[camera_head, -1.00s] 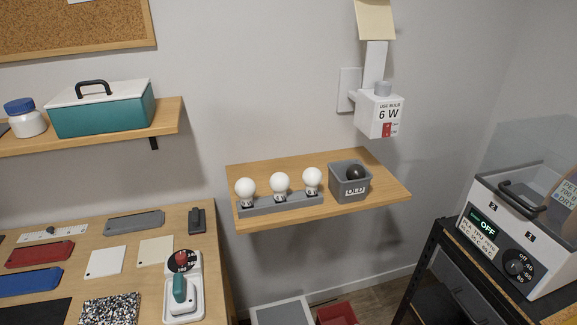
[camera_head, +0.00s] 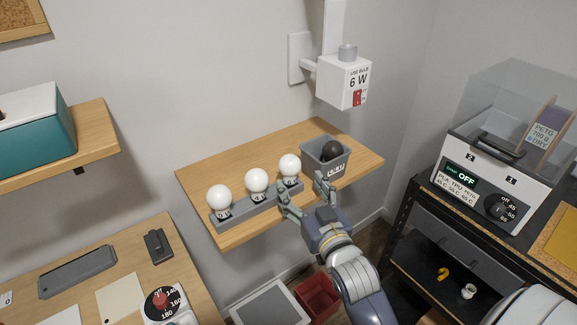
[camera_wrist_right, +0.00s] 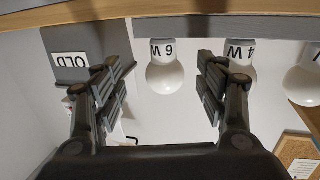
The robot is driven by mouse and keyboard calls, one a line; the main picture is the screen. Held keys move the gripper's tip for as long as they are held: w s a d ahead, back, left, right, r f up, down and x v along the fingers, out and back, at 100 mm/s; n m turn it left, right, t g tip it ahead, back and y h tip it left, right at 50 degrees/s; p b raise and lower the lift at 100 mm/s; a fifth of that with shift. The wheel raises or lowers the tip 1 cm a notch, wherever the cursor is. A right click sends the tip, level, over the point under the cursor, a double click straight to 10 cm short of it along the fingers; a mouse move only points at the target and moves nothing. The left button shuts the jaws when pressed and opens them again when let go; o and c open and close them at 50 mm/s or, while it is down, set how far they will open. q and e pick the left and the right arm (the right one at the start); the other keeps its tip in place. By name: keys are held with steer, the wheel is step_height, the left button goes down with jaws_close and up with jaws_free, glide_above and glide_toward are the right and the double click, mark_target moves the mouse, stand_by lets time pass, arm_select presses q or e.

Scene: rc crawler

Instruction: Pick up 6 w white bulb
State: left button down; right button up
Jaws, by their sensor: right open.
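Three white round bulbs stand in a grey holder (camera_head: 246,210) on the wooden wall shelf (camera_head: 215,163). The 6 W bulb (camera_head: 290,165) is the rightmost in the head view, beside the OLD bin. In the wrist view, which is upside down, the 6 W bulb (camera_wrist_right: 165,77) shows its label between my fingers. My right gripper (camera_head: 304,184) is open and empty, in front of the holder and bin. In the wrist view the right gripper (camera_wrist_right: 158,78) has one finger partly over the 4 W bulb (camera_wrist_right: 243,50). My left gripper is not in view.
The grey OLD bin (camera_head: 310,153), holding a dark bulb (camera_head: 331,150), is right next to the 6 W bulb. A white box fixture (camera_head: 343,88) marked "USE BULB 6 W" is on the wall above. A filament dryer (camera_head: 492,190) stands at the right.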

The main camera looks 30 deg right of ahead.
mark_target(292, 178)
steer(key=shift+w, duration=1)
steer(key=w, duration=0.1)
steer(key=w+p, duration=0.1)
steer(key=w, duration=0.2)
steer(key=shift+w+d+f+p, duration=0.1)
steer(key=shift+w+f+p, duration=0.2)
steer(key=shift+p, duration=0.1)
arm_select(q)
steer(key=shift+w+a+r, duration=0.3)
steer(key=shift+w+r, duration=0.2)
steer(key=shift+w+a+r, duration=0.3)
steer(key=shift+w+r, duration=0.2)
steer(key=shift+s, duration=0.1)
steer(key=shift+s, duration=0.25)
arm_select(e)
steer(key=c, duration=1)
